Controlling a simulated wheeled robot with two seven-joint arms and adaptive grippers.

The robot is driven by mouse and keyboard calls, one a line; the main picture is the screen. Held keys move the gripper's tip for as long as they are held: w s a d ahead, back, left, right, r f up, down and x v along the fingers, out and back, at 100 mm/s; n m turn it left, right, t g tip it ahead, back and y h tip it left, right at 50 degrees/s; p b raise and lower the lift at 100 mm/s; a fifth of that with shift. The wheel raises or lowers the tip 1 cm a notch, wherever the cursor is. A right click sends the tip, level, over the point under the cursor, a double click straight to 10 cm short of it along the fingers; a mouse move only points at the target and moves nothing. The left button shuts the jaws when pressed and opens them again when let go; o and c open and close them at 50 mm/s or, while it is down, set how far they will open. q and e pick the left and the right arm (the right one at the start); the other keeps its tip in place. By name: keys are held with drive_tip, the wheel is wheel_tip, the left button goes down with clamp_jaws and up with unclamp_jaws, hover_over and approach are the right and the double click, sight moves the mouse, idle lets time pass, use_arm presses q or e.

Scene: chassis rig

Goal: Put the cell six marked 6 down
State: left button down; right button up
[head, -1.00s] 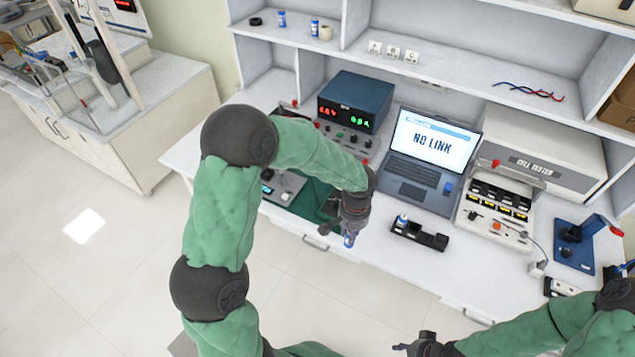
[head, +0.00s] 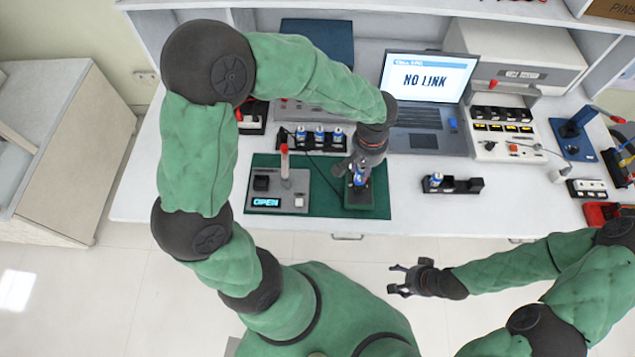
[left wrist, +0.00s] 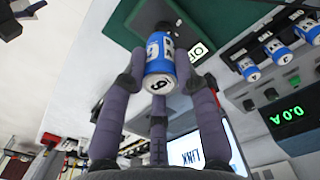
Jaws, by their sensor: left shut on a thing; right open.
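My left gripper (head: 357,168) is shut on cell six (head: 358,179), a blue and white cylinder. The left wrist view shows the cell (left wrist: 160,72) between the fingers, with a 6 on its near end. In the head view it is over the right part of the dark green mat (head: 325,200), at a dark green block (head: 368,200). I cannot tell whether the cell touches that block. My right gripper (head: 402,281) is open and empty, in front of the bench.
A grey device reading OPEN (head: 285,190) stands on the mat's left part. Behind is a black rack (head: 312,139) with several blue cells. A black holder (head: 455,186) with one cell is to the right, below the laptop (head: 425,90). Bare bench lies between mat and holder.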

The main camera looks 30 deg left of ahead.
use_arm(q)
drive_tip(key=s+d+n+b, duration=0.2)
drive_tip(key=s+d+b, duration=0.1)
drive_tip(key=s, duration=0.3)
drive_tip(key=shift+w+a+f+b, duration=0.9)
drive_tip(key=shift+a+f+b, duration=0.2)
drive_tip(key=shift+a+f, duration=1)
drive_tip(key=shift+w+a+f+b, duration=0.9)
drive_tip(key=shift+a+f+b, duration=0.25)
drive_tip(key=shift+a+f, duration=0.9)
drive_tip(key=shift+w+a+f+b, duration=0.9)
drive_tip(key=shift+a+f+b, duration=0.2)
drive_tip(key=shift+a+f, duration=1)
drive_tip(key=shift+a+r, duration=0.1)
drive_tip(key=shift+r, duration=0.05)
drive_tip(key=c, duration=0.9)
unclamp_jaws()
drive_tip(key=shift+c, duration=0.2)
